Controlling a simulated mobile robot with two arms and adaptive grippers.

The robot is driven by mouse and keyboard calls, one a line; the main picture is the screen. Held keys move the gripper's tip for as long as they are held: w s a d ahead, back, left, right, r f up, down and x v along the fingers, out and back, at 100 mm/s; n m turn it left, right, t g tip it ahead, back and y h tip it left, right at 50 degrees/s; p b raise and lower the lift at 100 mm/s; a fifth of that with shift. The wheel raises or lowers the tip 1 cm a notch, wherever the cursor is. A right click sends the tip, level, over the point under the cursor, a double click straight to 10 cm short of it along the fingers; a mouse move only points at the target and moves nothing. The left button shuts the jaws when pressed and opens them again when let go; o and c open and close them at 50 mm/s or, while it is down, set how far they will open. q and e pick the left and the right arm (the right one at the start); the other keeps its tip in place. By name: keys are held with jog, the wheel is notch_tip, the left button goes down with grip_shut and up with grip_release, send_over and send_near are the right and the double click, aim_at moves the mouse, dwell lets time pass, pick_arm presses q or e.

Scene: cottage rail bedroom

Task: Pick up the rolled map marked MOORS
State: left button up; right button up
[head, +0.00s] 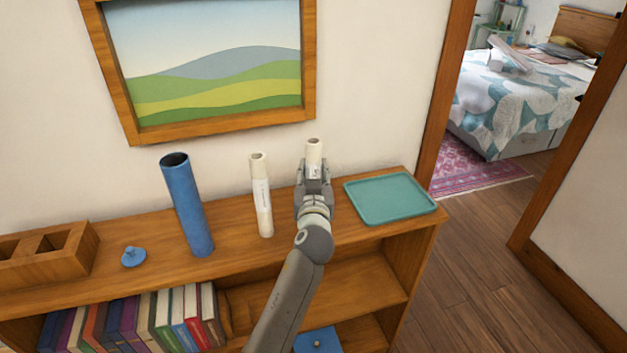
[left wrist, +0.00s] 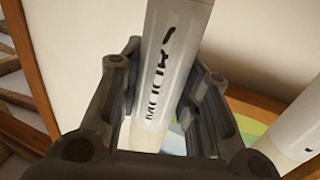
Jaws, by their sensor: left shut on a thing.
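My left gripper (head: 314,178) is shut on a cream rolled map (head: 314,152) above the right part of the shelf top. The roll stands about upright, and its lower part is hidden behind the gripper, so I cannot tell whether it touches the shelf. In the left wrist view the held roll (left wrist: 166,55) shows between the fingers, with dark lettering that I cannot read surely. A second cream roll (head: 262,200) with a label stands just left of the gripper, and it also shows in the left wrist view (left wrist: 303,130). My right gripper is not in view.
A blue tube (head: 188,210), a small blue lid (head: 133,257) and a wooden divided box (head: 65,255) stand left on the shelf top. A teal tray (head: 390,199) lies to the right. Books (head: 140,318) fill the shelf below. A framed picture (head: 210,128) hangs behind.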

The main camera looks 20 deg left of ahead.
pick_arm(q)
jog(key=s+a+r+b, duration=0.2)
jog(key=s+r, duration=0.9)
jog(key=s, duration=0.2)
jog(key=shift+s+a+r, duration=0.15)
jog(key=shift+s+a, duration=0.1)
jog(key=shift+s, duration=0.15)
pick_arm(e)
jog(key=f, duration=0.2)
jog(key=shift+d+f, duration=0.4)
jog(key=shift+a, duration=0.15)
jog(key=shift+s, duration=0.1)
